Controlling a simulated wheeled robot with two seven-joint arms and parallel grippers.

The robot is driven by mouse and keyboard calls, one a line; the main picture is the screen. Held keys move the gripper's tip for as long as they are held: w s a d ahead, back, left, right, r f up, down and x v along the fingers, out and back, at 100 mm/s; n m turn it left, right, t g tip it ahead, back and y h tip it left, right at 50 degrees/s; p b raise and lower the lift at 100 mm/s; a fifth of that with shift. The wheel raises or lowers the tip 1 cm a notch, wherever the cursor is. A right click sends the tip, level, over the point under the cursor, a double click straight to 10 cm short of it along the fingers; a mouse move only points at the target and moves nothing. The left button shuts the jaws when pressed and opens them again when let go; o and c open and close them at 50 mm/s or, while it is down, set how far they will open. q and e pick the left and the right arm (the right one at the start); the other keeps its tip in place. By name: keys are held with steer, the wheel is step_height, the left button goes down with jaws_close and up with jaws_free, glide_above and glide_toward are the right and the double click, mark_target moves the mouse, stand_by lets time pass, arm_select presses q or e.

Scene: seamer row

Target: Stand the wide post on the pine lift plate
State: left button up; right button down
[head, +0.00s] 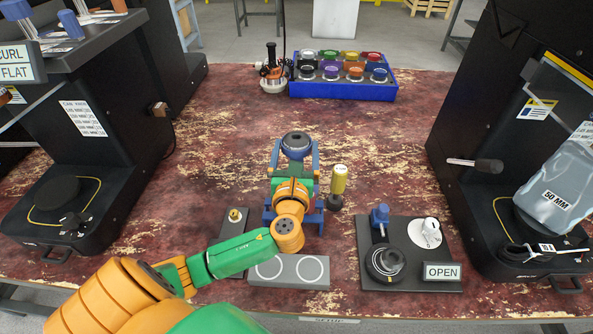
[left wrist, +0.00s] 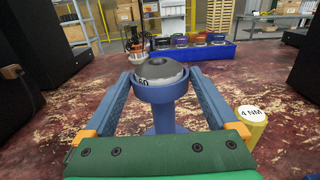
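A dark grey round piece marked 60 (left wrist: 161,71), which looks like the wide post, sits in a blue ring-shaped holder (left wrist: 162,92) on a blue stem. Its top also shows in the head view (head: 295,140). My left gripper (head: 296,155) is open, its two blue fingers on either side of the ring with slim gaps. The left machine has a bare black round plate (head: 57,195). The right machine's plate is largely hidden under a silvery bag marked 50 MM (head: 560,190). Neither plate shows a clear pine mark. My right gripper is out of view.
A yellow-handled 4 NM tool (head: 338,180) stands close right of my left gripper. A black board with a blue clamp and an OPEN sign (head: 408,250) lies further right. A grey block (head: 289,271) is in front. A blue crate of coloured jars (head: 343,90) stands behind.

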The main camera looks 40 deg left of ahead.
arm_select(q)
jaws_close()
